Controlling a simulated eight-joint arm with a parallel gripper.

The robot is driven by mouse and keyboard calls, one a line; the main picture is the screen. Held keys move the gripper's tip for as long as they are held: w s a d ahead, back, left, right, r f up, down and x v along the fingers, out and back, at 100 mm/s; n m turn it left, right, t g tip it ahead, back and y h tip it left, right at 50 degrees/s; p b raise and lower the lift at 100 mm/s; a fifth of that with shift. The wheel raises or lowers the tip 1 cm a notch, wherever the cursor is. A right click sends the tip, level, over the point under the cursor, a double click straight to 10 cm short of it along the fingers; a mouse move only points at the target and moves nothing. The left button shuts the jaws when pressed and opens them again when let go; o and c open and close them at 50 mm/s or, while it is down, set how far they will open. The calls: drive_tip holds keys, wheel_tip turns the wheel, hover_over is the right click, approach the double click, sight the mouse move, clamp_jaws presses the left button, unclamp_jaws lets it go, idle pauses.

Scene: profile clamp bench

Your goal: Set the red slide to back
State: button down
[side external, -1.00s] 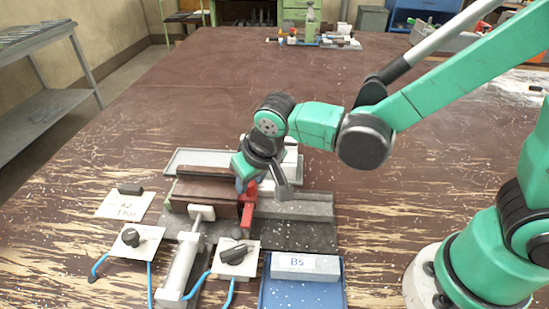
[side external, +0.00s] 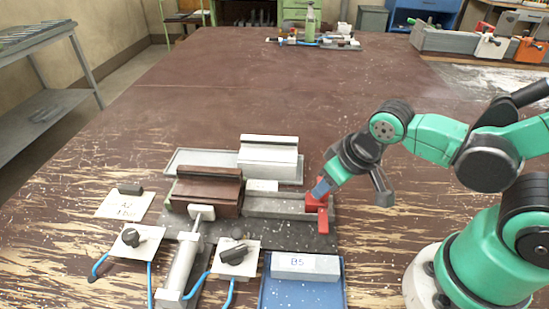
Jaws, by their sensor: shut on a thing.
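The red slide (side external: 323,219) sits at the right end of the grey rail (side external: 280,204), on the dark clamp base plate (side external: 310,240). My gripper (side external: 321,190) is at the top of the red slide, reaching down from the upper right, and is shut on it. The fingertips partly hide the slide's upper part. The brown clamp block (side external: 205,192) stands at the left end of the rail, apart from the slide.
A silver profile block (side external: 268,157) stands on a grey tray (side external: 190,160) behind the rail. A pneumatic cylinder (side external: 180,268), knob plates (side external: 238,256) and a blue tray (side external: 265,290) holding a block labelled B5 (side external: 306,263) lie in front.

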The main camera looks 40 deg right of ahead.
drive_tip(key=shift+s+d, duration=0.15)
drive_tip(key=shift+d, duration=0.1)
drive_tip(key=c, duration=0.5)
unclamp_jaws()
drive_tip(key=shift+c, duration=0.2)
drive_tip(key=shift+a, duration=0.1)
drive_tip(key=shift+v, duration=2.75)
drive_tip(key=w+d+r+t, duration=0.2)
drive_tip(key=w+d, duration=0.1)
drive_tip(key=w, duration=0.1)
drive_tip(key=shift+w+r+t, duration=0.3)
drive_tip(key=shift+w, duration=0.1)
